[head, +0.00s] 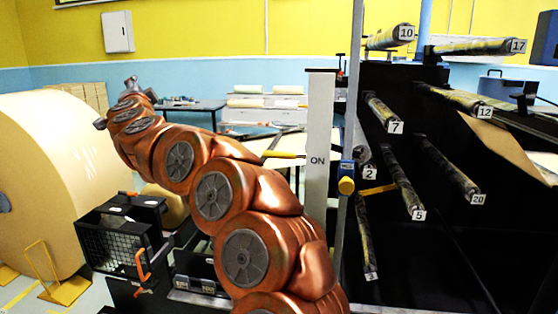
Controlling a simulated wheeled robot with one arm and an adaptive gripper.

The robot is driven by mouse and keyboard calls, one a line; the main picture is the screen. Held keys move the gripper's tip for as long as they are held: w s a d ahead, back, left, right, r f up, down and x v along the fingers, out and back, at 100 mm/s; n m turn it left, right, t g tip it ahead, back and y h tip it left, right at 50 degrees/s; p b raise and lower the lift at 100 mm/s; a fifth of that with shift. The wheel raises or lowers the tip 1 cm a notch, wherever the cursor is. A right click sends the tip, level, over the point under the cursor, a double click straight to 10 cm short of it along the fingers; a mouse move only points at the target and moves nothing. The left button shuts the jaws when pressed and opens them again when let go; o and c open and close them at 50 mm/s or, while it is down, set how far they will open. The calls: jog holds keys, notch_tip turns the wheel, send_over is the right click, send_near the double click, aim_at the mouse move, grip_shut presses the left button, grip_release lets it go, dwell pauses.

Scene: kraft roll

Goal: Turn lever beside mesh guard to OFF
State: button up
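A black mesh guard (112,248) stands at the lower left, in front of the big roll. Beside its right edge is an orange lever-like handle (141,264); I cannot tell its setting, and no OFF label is readable. A pale upright post (318,150) reads ON, with a yellow bar (283,155) at its left side. My copper arm rises from the bottom middle to the upper left. My gripper (131,83) is small at its far end, above and well apart from the mesh guard. Its fingers are too small to tell open from shut.
A large kraft roll (55,185) fills the left side. A black machine with numbered rollers (404,180) fills the right. A yellow floor stand (66,290) is at the lower left. Tables (190,106) stand behind. My arm hides part of the middle.

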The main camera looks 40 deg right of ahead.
jog(key=s+d+f+m+g+h, duration=0.1)
jog(key=d+f+m+g+h, duration=0.1)
jog(key=d+m+g+h, duration=0.3)
jog(key=d+f+m+h, duration=0.2)
jog(key=d, duration=0.4)
jog(key=m+g+h+b, duration=0.1)
jog(key=m+g+b, duration=0.1)
jog(key=m+g, duration=1.25)
send_near(275, 155)
jog(key=d+n+g, duration=0.2)
jog(key=d+g, duration=0.1)
jog(key=d, duration=0.1)
jog(key=shift+t, duration=0.25)
jog(key=shift+w+f+p+x, duration=0.1)
jog(key=shift+f+x, duration=0.05)
jog(key=shift+x, duration=1.1)
jog(key=shift+w+f+p+x, duration=0.1)
jog(key=shift+w+x, duration=0.05)
jog(key=shift+x, duration=1.1)
jog(key=shift+w+f+p+x, duration=0.1)
jog(key=shift+f+x, duration=0.05)
jog(key=shift+x, duration=1.1)
grip_shut()
